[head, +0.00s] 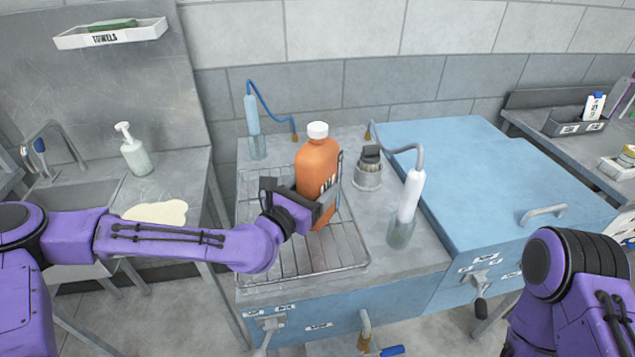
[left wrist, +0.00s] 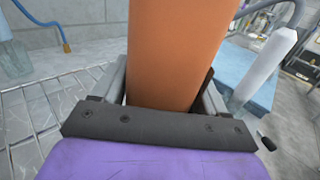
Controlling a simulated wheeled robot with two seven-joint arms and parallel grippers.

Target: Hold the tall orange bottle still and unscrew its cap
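The tall orange bottle (head: 318,164) stands upright on the wire rack (head: 288,262), on the grey counter. Its white cap (head: 318,130) is on top. My left gripper (head: 318,190) is around the lower part of the bottle, one finger on each side. In the left wrist view the orange bottle (left wrist: 170,50) fills the space between the fingers of the left gripper (left wrist: 165,88), close to the palm. The cap is out of that view. My right arm shows at the lower right in the head view, but its gripper is out of view.
Right of the bottle stand a metal cup (head: 368,178) with a dark brush-like top and a white wand in a clear jar (head: 402,230). A blue wand (head: 252,115) in a jar stands behind left. A blue lidded cabinet (head: 450,165) is at right, a pump bottle (head: 135,155) at left.

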